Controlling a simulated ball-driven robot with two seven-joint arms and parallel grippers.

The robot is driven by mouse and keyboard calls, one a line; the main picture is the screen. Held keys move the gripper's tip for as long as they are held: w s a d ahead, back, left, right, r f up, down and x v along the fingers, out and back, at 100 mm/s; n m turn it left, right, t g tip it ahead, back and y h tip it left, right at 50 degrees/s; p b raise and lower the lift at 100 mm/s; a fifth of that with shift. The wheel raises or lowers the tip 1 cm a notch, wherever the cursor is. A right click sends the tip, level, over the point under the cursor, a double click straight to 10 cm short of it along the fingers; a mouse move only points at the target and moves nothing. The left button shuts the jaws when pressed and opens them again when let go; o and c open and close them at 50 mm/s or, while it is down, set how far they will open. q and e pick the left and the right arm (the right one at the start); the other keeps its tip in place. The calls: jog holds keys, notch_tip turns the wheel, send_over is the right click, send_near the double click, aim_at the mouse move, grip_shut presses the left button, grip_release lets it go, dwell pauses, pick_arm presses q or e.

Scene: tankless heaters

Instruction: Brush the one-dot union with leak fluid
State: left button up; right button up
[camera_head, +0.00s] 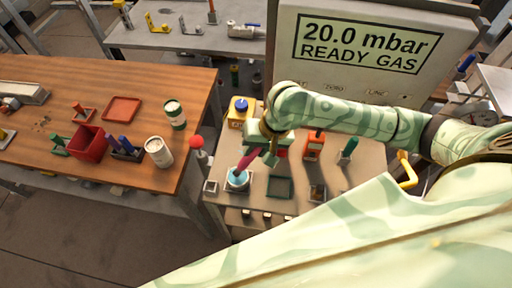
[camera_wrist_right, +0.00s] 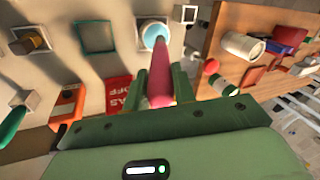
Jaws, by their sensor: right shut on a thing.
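My right gripper (camera_head: 258,152) is shut on a brush with a dark pink handle (camera_head: 247,160), which also shows in the wrist view (camera_wrist_right: 160,75). The brush points down into a small round pot with light blue fluid (camera_head: 238,182), set in a pale square holder; the pot also shows in the wrist view (camera_wrist_right: 154,36). The brush tip is at or in the fluid; its bristles are hidden. I cannot pick out the one-dot union in either view. My left gripper is not in view.
The small bench (camera_head: 258,205) holds a yellow container with a blue cap (camera_head: 240,112), an empty green square frame (camera_head: 279,187) and an orange item (camera_head: 314,145). A red-topped post (camera_head: 197,143) stands by the wooden table (camera_head: 60,75). A sign panel (camera_head: 365,45) reads 20.0 mbar READY GAS.

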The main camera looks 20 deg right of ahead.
jog(key=shift+f, duration=0.5)
dwell(0.8)
jog(key=shift+s+f+p, duration=0.1)
jog(key=shift+f+p, duration=0.1)
jog(key=shift+p, duration=0.55)
dwell(2.3)
notch_tip(320, 180, up, 2)
jog(key=p, duration=0.3)
jog(key=shift+r, duration=0.1)
notch_tip(320, 180, up, 5)
jog(key=p, duration=0.8)
jog(key=shift+r, duration=0.1)
dwell(0.5)
